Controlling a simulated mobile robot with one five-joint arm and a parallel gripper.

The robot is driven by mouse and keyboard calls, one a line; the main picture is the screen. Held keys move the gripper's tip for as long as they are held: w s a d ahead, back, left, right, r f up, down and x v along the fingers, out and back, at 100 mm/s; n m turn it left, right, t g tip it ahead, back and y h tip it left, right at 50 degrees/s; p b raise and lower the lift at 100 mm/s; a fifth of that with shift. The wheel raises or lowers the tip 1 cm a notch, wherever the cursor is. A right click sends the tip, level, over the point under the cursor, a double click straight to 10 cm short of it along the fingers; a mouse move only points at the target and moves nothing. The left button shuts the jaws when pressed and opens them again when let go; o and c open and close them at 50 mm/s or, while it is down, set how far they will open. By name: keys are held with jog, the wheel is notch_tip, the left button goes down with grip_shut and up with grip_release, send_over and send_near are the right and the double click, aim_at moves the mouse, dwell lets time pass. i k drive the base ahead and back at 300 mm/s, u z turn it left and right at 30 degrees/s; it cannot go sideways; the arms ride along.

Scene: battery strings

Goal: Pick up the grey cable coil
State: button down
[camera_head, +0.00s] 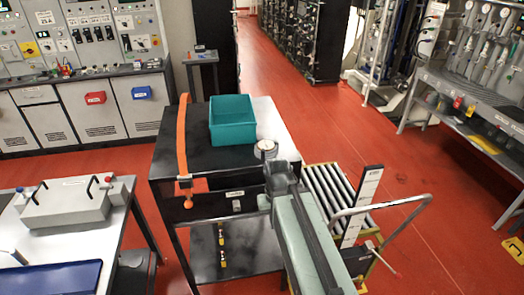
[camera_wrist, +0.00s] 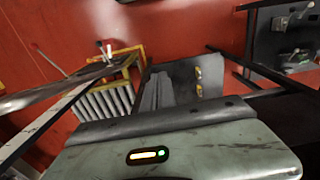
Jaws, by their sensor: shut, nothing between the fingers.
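A small round pale grey thing (camera_head: 266,147) sits on the dark table top (camera_head: 190,145), near its right edge. It may be the grey cable coil, but it is too small to be sure. My gripper (camera_wrist: 157,88) shows in the wrist view as two grey fingers close together, shut and empty. In the head view my arm rises from the bottom right, and its dark end is just in front of the round thing. The fingertips are hard to make out there. No coil is visible in the wrist view.
A teal bin (camera_head: 232,122) and an orange upright strip (camera_head: 184,135) stand on the same table. A roller conveyor (camera_head: 325,190) and a trolley handle (camera_head: 385,207) are to the right. A bench with a grey case (camera_head: 68,207) is at left.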

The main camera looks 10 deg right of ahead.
aim_at(267, 148)
jog(key=u, duration=0.05)
jog(key=k, duration=0.5)
jog(key=z, duration=2.2)
jog(key=k, duration=1.3)
jog(key=u, duration=2.8)
jog(key=i, duration=1)
jog(key=z, duration=0.05)
